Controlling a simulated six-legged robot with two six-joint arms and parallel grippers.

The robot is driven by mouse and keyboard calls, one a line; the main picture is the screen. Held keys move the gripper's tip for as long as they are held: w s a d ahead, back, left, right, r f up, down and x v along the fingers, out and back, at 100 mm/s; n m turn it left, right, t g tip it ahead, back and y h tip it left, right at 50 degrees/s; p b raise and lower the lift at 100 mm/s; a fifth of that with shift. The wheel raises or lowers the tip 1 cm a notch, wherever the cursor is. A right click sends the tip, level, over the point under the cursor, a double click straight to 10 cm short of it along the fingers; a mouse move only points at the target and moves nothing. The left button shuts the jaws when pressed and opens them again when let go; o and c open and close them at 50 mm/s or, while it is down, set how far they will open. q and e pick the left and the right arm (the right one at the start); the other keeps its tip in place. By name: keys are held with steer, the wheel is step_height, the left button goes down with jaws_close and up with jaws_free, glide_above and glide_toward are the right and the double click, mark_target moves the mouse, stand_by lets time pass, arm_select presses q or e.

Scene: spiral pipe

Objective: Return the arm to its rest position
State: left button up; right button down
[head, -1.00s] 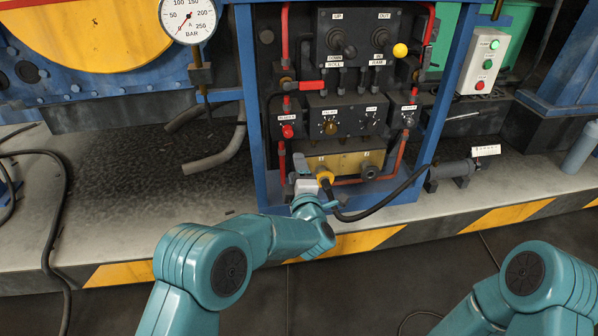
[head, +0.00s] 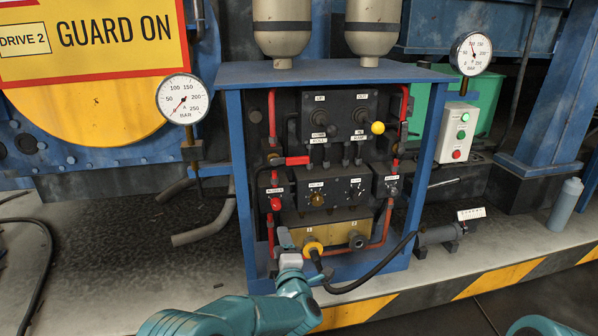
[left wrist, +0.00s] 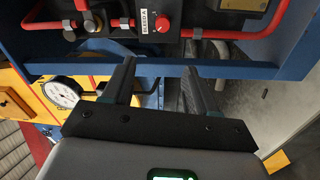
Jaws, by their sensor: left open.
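My left arm (head: 240,315) comes in from the bottom of the head view. Its gripper (head: 284,240) is just left of the yellow-ringed hose connector (head: 313,248), in front of the lower left of the panel. In the left wrist view the gripper (left wrist: 160,70) is open with nothing between its two dark fingers. The connector sits at the left port of the brass block (head: 350,236), and a black hose (head: 375,274) runs from it to the right. Whether the gripper touches the connector cannot be told. Only a bit of my right arm (head: 537,326) shows; its gripper is out of view.
The blue frame (head: 237,170) surrounds the valve panel. Red pipes (left wrist: 220,33) and a red knob (left wrist: 162,22) lie close beyond the left fingers. A pressure gauge (head: 183,99) stands to the left, a switch box (head: 457,132) to the right. The floor left of the frame is mostly open.

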arm_select(q)
steer(key=a+r+g+y+p, duration=0.1)
steer(key=a+r+y+p, duration=0.1)
steer(key=a+r+p, duration=0.9)
steer(key=s+a+m+g+h+p, duration=0.35)
steer(key=s+p, duration=0.35)
steer(key=p, duration=0.8)
steer(key=s+d+m+g+h+p, duration=0.2)
steer(key=s+m+g+p, duration=0.1)
steer(key=s, duration=0.9)
steer(key=s+d+f+m+g+h+p, duration=0.1)
steer(key=s+d+m+g+h+p, duration=0.1)
steer(key=s, duration=1)
steer(key=s+d+f+m+g+h+p, duration=0.1)
steer(key=s+d+m+g+h+p, duration=0.2)
steer(key=s, duration=0.9)
steer(key=d+m+g+p, duration=0.1)
steer(key=m+g+p, duration=0.2)
steer(key=m+g, duration=0.2)
steer(key=shift+s+d, duration=0.2)
arm_select(e)
steer(key=s+a+r+g, duration=0.1)
steer(key=s+r, duration=0.2)
steer(key=r, duration=1.6)
steer(key=s+a+r+g, duration=0.1)
steer(key=s+r, duration=0.2)
steer(key=r, duration=1.6)
steer(key=shift+a+r+n+y, duration=0.15)
steer(key=shift+r+n+y, duration=0.15)
